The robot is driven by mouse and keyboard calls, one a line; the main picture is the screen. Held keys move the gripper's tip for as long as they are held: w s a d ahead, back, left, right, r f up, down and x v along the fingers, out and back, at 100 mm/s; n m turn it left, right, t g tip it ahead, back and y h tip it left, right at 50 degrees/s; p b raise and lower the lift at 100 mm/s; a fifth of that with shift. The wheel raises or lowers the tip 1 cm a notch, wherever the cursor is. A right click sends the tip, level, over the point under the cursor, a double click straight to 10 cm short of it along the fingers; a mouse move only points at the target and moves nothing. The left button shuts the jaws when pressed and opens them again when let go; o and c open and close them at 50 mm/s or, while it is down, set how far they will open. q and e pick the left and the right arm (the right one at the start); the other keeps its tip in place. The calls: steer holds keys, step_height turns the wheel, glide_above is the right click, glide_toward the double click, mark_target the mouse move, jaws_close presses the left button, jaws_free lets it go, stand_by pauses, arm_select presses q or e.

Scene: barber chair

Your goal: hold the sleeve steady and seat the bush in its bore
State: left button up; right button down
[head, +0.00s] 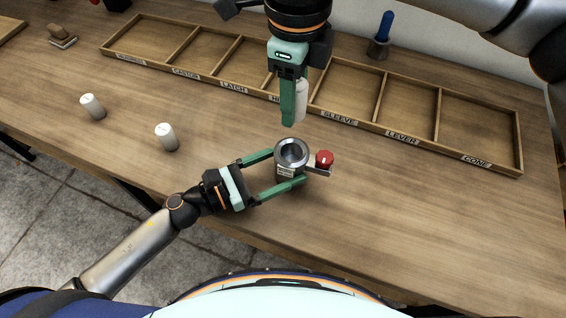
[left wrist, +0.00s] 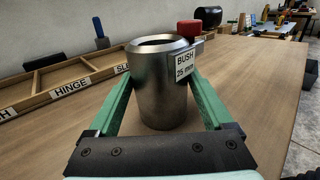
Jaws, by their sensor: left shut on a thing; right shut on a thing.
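The metal sleeve (head: 291,170) stands upright on the table, its round bore open at the top. It also shows in the left wrist view (left wrist: 160,95), with a tag reading "BUSH 25 mm". My left gripper (head: 279,169) is shut on the sleeve, one finger on each side. A white bush (head: 301,101) is upright in my right gripper (head: 293,112), which is shut on it. The bush is above and slightly behind the sleeve in the head view, apart from it. A finger hides part of the bush.
A red knob (head: 324,158) on a small bracket sits right beside the sleeve. A labelled wooden tray (head: 390,132) runs along the back. The right front of the table is clear.

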arm_select(q)
steer(key=c, duration=0.9)
steer(key=shift+o, duration=0.2)
arm_select(e)
steer(key=shift+w+n, duration=0.3)
steer(key=shift+w, duration=0.1)
steer(key=w+d+f+n, duration=0.1)
steer(key=w+n, duration=0.5)
steer(key=w, duration=0.1)
steer(key=n, duration=1.7)
glide_above(358, 103)
step_height(358, 103, down, 9)
step_height(358, 103, down, 10)
steer(key=shift+r, duration=0.25)
